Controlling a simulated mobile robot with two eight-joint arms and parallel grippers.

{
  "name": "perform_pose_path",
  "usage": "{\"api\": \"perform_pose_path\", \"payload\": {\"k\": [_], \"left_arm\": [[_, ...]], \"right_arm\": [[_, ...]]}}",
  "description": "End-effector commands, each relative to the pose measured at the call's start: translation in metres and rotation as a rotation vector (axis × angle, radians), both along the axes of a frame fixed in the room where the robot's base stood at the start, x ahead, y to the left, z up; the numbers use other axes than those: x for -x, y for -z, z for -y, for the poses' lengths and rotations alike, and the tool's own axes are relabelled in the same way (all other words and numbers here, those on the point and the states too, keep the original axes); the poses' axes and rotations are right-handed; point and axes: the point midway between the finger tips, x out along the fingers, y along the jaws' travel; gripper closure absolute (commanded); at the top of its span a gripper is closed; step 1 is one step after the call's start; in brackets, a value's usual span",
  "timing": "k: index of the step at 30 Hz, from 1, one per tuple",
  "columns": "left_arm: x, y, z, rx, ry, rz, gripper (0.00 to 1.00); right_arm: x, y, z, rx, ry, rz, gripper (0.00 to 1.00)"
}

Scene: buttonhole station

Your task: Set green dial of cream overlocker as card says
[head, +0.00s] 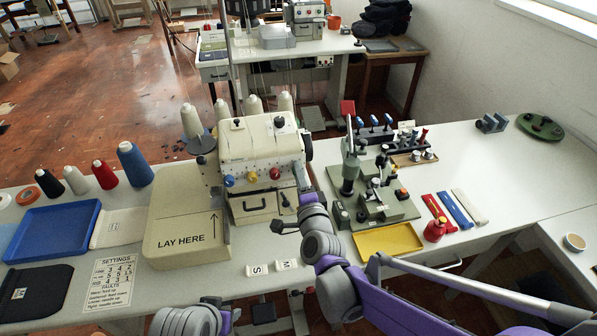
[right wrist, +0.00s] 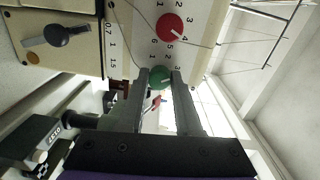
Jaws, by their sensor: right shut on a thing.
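The cream overlocker (head: 262,140) stands at the middle of the table, with blue (head: 229,180), yellow (head: 251,177) and red (head: 274,173) dials on its front. My right gripper (head: 304,190) is at the right end of this row and hides the green dial in the head view. In the right wrist view its two fingers (right wrist: 160,80) are shut on the green dial (right wrist: 160,75), one on each side. A red dial (right wrist: 170,27) sits above it. The SETTINGS card (head: 112,280) lies at front left; its small figures are hard to read. My left gripper is out of view.
Thread cones and a blue tray (head: 53,232) are on the left. The far right table is mostly clear.

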Motion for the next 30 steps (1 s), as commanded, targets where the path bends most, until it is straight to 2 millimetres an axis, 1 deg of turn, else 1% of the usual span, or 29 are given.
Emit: {"api": "perform_pose_path", "payload": {"k": [1,11,18,24,30], "left_arm": [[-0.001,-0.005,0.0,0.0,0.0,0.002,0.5],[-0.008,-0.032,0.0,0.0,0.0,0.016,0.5],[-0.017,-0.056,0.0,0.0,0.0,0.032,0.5],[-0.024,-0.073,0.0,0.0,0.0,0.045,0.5],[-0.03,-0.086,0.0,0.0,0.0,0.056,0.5]], "right_arm": [[0.0,-0.002,0.0,-0.04,0.0,-0.011,1.0],[-0.001,-0.004,0.0,-0.341,-0.001,-0.097,1.0],[-0.001,-0.005,0.0,-0.557,-0.001,-0.158,1.0],[-0.001,-0.004,0.0,-0.714,-0.002,-0.204,1.0],[-0.001,-0.003,0.0,-0.829,-0.001,-0.236,1.0]]}}
